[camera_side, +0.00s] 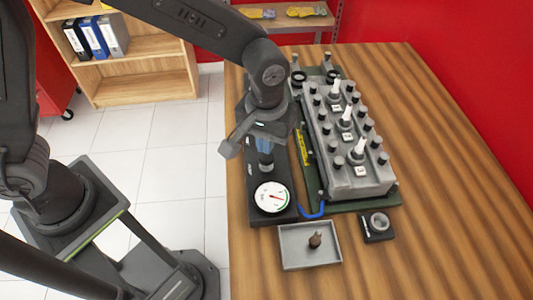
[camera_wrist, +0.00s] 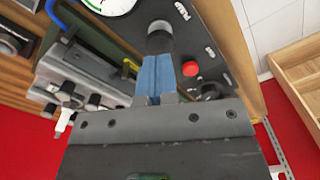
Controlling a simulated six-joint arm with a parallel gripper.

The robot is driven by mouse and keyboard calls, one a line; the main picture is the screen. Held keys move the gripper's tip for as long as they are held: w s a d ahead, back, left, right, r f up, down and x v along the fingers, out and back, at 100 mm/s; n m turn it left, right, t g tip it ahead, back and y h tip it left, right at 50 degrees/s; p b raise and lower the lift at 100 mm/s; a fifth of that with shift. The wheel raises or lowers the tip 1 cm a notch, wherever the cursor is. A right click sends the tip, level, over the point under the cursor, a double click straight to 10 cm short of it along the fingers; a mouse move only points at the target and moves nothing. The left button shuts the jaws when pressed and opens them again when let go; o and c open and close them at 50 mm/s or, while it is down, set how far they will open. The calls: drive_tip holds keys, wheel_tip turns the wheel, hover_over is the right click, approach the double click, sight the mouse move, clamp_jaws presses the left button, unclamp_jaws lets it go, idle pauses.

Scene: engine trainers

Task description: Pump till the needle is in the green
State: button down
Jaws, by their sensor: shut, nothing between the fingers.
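A round white gauge (camera_side: 271,197) with a green band on its right side lies at the near end of a dark pump plate (camera_side: 283,172). Its small red needle is too small to read surely. Part of the gauge (camera_wrist: 110,3) is cut off at the top of the wrist view. My gripper (camera_side: 265,150) is above the plate, behind the gauge, with its blue fingers together and empty. In the wrist view my gripper (camera_wrist: 158,68) points at a dark round pump knob (camera_wrist: 160,38). The fingertips are at or just above the knob; I cannot tell whether they touch.
A red button (camera_wrist: 190,68) is beside the knob in the wrist view. A grey engine block (camera_side: 352,180) stands right of the plate, joined by a blue hose (camera_side: 313,213). A grey tray (camera_side: 295,255) holds a small brown part. The table's right side is clear.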

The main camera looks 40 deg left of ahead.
drive_tip(key=shift+r, duration=2.5)
drive_tip(key=shift+a+r, duration=0.1)
drive_tip(key=s+a+r+m+t, duration=0.15)
drive_tip(key=s+a+r, duration=0.25)
drive_tip(key=a+r, duration=0.55)
drive_tip(key=s+a+m+t, duration=0.1)
drive_tip(key=s+a+t, duration=0.3)
drive_tip(key=s+a, duration=0.5)
drive_tip(key=shift+s+a, duration=0.25)
drive_tip(key=shift+a, duration=0.3)
